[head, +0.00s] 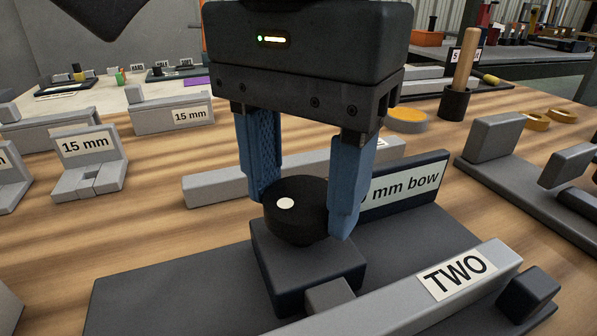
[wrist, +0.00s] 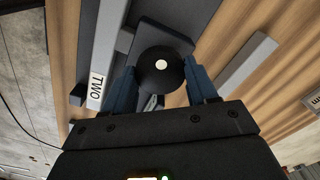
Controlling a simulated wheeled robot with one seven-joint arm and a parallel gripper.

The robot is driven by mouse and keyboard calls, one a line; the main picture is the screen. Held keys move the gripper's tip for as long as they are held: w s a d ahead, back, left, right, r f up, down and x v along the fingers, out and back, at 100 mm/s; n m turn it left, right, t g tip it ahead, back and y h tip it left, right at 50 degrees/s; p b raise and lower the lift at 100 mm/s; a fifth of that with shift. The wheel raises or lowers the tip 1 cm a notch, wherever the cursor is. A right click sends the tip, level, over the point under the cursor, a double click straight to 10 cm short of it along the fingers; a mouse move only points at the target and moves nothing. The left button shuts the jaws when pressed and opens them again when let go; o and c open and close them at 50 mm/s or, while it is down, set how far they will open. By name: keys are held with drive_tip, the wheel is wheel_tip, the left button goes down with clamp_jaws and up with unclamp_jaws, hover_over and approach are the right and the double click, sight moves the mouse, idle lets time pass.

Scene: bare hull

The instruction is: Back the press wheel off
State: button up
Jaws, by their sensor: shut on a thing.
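The press wheel (head: 290,222) is a black round knob with a white dot on its top, off its centre. It sits on a dark grey block of the press (head: 262,262), beside a light grey bar labelled "TWO" (head: 400,296). My gripper (head: 300,212) points down with its blue fingers on either side of the wheel, shut on it. In the wrist view the wheel (wrist: 161,80) lies between the two fingertips (wrist: 160,88). The far side of the wheel is hidden.
A sign ending in "mm bow" (head: 405,188) stands just behind the press on the right. A long grey bar (head: 222,186) lies behind. Grey blocks labelled "15 mm" (head: 88,160) stand at left. A mallet handle in a dark cup (head: 456,102) stands at back right.

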sight(303, 193)
drive_tip(key=shift+n, duration=0.5)
drive_tip(key=o, duration=1.1)
drive_tip(key=shift+c, duration=0.2)
drive_tip(key=shift+r, duration=0.1)
drive_tip(key=shift+r+p, duration=0.9)
drive_tip(key=shift+r, duration=2.9)
